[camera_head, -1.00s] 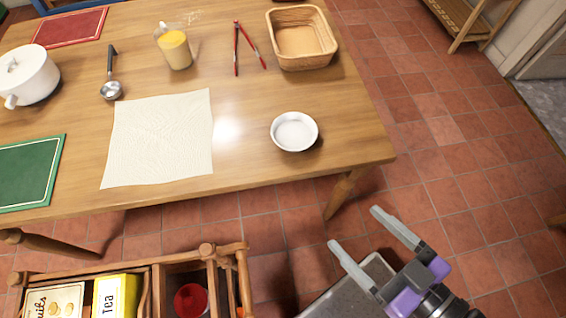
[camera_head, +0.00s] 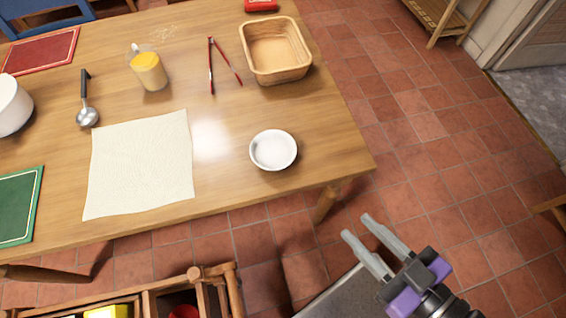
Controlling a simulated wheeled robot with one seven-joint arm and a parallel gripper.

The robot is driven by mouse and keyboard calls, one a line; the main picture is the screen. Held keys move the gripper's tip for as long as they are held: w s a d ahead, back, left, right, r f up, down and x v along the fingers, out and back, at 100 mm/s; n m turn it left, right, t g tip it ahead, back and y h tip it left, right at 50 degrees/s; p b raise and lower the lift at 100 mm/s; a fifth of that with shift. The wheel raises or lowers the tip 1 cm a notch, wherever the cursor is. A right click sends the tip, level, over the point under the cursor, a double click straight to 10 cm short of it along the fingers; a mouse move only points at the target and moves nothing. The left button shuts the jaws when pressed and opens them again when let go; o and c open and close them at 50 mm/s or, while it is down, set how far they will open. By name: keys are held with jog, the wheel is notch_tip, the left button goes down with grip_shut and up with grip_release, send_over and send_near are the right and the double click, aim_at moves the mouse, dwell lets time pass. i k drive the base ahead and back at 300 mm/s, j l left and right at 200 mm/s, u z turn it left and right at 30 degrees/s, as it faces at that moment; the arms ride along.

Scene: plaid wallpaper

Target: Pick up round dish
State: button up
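The round dish (camera_head: 273,151) is a small white bowl on the wooden table (camera_head: 225,185), near its front right corner. It stands upright and looks empty. My gripper (camera_head: 358,229) is at the lower right, in front of the table's right corner and apart from the dish. Its two grey fingers are spread with nothing between them, and they point up and left in the picture.
A cream cloth (camera_head: 140,165) lies left of the dish. A wicker basket (camera_head: 275,52), red tongs (camera_head: 221,66), a yellow jug (camera_head: 149,70) and a ladle (camera_head: 86,103) are farther back. A wooden crate (camera_head: 150,299) stands below the table's front edge.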

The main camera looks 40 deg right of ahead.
aim_at(274, 150)
jog(key=k+u, duration=0.25)
jog(key=u, duration=0.15)
jog(key=k+j+u, duration=0.1)
jog(key=k+u, duration=0.15)
jog(key=u, duration=0.15)
jog(key=l+u, duration=0.4)
jog(key=l, duration=0.2)
jog(key=l+u, duration=0.4)
jog(key=l, duration=0.15)
